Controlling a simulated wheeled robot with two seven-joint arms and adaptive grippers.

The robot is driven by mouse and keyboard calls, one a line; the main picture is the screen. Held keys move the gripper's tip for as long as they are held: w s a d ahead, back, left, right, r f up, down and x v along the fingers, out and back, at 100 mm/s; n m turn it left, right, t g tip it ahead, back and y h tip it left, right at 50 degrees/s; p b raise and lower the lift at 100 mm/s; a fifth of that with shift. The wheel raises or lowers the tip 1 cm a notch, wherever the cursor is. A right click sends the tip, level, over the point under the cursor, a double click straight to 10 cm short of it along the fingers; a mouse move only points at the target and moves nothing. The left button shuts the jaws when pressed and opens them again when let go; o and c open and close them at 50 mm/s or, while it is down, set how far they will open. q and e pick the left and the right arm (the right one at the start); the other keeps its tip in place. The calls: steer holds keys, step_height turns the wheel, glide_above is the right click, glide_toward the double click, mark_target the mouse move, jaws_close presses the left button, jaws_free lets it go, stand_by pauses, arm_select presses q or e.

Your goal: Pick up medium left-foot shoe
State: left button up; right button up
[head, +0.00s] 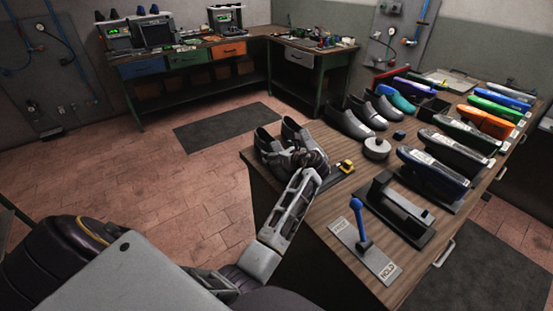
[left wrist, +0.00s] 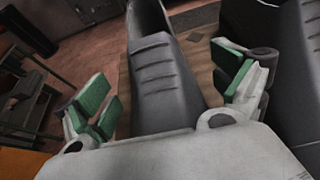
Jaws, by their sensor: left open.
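Dark grey shoes stand in a row on the wooden workbench (head: 322,207). One grey shoe (head: 268,143) is at the far left corner, and another (head: 292,132) stands right beside it. My left gripper (head: 306,158) is at the near end of these two and hides part of them. In the left wrist view, the open gripper (left wrist: 166,88) has its green-padded fingers on either side of a grey ribbed shoe (left wrist: 160,75). Contact cannot be told. A second dark shoe (left wrist: 272,45) is just right of the right finger. No size or foot marking is readable.
More grey shoes (head: 348,122) stand further right, beside a round grey piece (head: 377,149). A small yellow item (head: 346,166) lies near my gripper. A blue lever (head: 360,222) stands at the front by a black press-like fixture (head: 402,209). Coloured shoe forms (head: 486,121) line the right side.

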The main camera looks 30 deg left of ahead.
mark_target(277, 147)
arm_select(q)
steer(key=c, duration=1.4)
steer(key=shift+r, duration=0.15)
steer(key=shift+r, duration=4.9)
